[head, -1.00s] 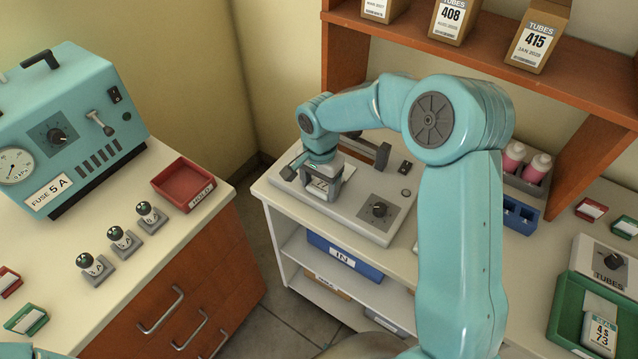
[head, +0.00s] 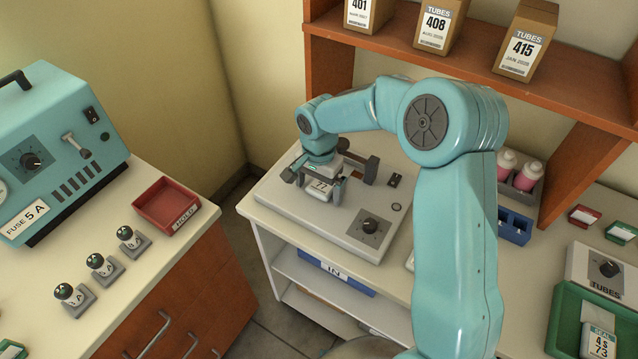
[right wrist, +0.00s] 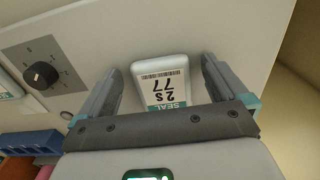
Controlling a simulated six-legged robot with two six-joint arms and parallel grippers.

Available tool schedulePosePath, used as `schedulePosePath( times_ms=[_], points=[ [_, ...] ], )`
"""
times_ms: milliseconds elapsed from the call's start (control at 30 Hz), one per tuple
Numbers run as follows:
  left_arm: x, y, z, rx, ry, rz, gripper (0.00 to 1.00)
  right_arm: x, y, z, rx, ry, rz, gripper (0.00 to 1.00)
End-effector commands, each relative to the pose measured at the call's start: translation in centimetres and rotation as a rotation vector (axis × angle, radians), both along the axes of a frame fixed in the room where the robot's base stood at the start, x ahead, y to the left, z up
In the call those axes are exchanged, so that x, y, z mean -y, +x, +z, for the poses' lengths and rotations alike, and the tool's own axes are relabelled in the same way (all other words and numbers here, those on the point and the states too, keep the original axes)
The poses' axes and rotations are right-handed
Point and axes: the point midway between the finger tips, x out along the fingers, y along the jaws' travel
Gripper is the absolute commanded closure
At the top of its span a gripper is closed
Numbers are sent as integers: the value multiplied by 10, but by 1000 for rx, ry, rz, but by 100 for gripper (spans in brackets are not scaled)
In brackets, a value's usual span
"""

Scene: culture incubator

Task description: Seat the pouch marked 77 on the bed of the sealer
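The pouch marked 77 (head: 320,187) is a small white packet with a printed label. My right gripper (head: 318,191) is right over the pouch with a finger on each side. In the right wrist view the pouch (right wrist: 163,84) shows its 77 label between the spread fingers (right wrist: 162,66), with a gap on both sides. The right gripper is open. My left gripper is not in view.
The sealer's dial (head: 369,227) is near its front. A red tray (head: 166,206) and a teal machine (head: 62,150) stand on the left counter. A shelf with boxes (head: 436,24) is above at the back. A blue rack (head: 514,225) stands right of my arm.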

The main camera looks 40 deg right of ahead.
Motion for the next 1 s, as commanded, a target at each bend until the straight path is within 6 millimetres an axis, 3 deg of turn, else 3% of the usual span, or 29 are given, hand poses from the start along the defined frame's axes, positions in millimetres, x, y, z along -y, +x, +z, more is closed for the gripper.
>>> schedulePosePath(
  times_ms=[233,367,800,1000],
  points=[
    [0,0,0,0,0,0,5,0,0,1,1,-1,0,1],
    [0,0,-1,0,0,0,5,0,1,11,4,-2,0,1],
    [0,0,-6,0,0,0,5,0,0,113,8,0,0,1],
    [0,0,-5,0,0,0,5,-1,0,149,3,0,1,1]
  ],
)
